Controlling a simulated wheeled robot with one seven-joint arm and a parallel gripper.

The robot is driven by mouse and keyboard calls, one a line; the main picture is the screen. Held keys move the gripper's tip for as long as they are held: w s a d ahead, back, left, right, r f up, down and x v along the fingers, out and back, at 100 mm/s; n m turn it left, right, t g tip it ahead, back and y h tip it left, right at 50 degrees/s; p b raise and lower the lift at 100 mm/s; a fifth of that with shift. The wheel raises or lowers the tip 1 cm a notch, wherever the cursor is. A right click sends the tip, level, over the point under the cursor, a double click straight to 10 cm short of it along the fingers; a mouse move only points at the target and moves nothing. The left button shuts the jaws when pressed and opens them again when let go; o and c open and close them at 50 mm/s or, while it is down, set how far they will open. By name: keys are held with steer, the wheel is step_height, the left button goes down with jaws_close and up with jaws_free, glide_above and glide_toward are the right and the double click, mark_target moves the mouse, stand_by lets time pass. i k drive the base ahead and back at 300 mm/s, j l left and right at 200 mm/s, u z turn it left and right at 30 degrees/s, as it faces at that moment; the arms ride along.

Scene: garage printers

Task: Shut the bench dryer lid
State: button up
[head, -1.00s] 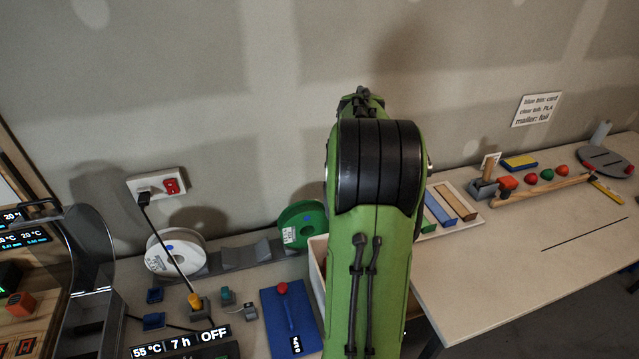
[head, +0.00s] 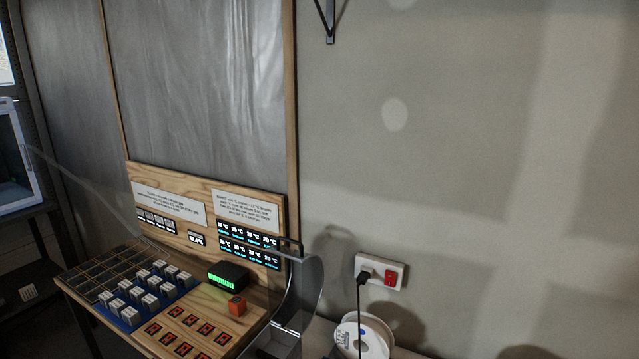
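What looks like the raised bench dryer lid (head: 308,288) is at the bottom centre of the head view. It has a grey curved side panel and a dark handle bar (head: 288,248) at its top left. It stands open, in front of the right end of a wooden panel. The dryer's lower body and display are below the picture edge. My gripper and arm are out of view.
A wooden board (head: 225,275) at the left carries small displays, a blue tray (head: 128,314) of white blocks, a black box (head: 228,275) and an orange cube (head: 237,305). A white spool (head: 372,340) and a wall socket (head: 381,272) are to the right.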

mark_target(296, 278)
steer(key=z, duration=1.15)
steer(key=u, duration=1.6)
steer(key=i+j+z, duration=0.15)
steer(key=j+z, duration=0.25)
steer(key=j, duration=0.35)
steer(key=j+z, duration=0.35)
steer(key=j, duration=0.4)
steer(key=j+z, duration=0.4)
steer(key=j, duration=0.35)
steer(key=i, duration=0.45)
steer(key=k+j, duration=0.1)
steer(key=u, duration=0.05)
